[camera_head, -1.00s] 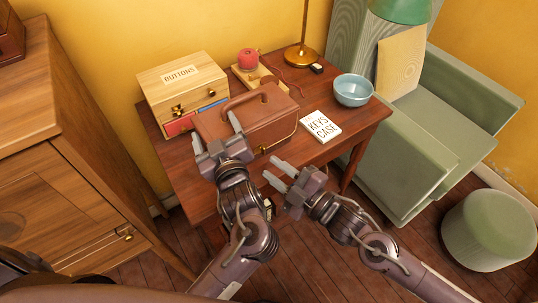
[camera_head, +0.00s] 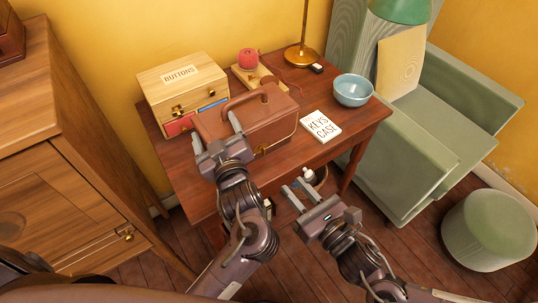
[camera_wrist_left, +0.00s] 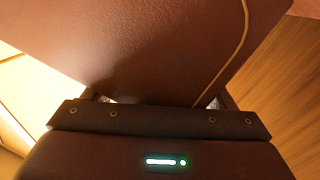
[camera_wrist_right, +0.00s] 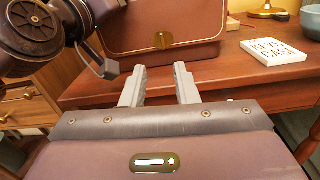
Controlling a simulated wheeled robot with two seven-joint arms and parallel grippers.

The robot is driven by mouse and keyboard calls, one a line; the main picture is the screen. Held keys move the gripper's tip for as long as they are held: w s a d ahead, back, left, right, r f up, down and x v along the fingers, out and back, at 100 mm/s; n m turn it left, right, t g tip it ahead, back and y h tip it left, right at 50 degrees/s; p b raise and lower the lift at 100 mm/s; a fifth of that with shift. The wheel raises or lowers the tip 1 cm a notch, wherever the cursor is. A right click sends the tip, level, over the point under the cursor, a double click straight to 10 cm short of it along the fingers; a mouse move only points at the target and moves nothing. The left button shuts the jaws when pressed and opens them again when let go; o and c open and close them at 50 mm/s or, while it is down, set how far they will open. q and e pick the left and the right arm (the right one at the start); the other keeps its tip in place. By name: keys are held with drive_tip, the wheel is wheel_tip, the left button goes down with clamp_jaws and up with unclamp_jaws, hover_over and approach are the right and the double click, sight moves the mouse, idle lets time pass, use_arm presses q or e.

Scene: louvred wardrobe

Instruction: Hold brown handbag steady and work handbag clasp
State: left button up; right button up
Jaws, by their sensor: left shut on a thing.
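The brown handbag (camera_head: 268,128) stands on the wooden table, its handle arched over the top. My left gripper (camera_head: 215,129) is shut on the left end of the bag, one finger on each side. In the left wrist view the bag's brown leather (camera_wrist_left: 130,45) fills most of the picture and hides the fingertips. My right gripper (camera_head: 294,186) is open and empty, in front of the table edge, apart from the bag and clasp.
A buttons box (camera_head: 183,92) stands behind the bag. A white keys case book (camera_head: 320,126) and a blue bowl (camera_head: 354,90) are to its right. A lamp (camera_head: 302,55) stands at the back. A green armchair (camera_head: 400,165) is right of the table (camera_head: 345,140).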

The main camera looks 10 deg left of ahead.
sight(263, 151)
drive_tip(key=shift+n, duration=0.5)
drive_tip(key=x, duration=1.1)
drive_tip(key=shift+w+a, duration=0.1)
drive_tip(key=shift+w, duration=0.2)
clamp_jaws()
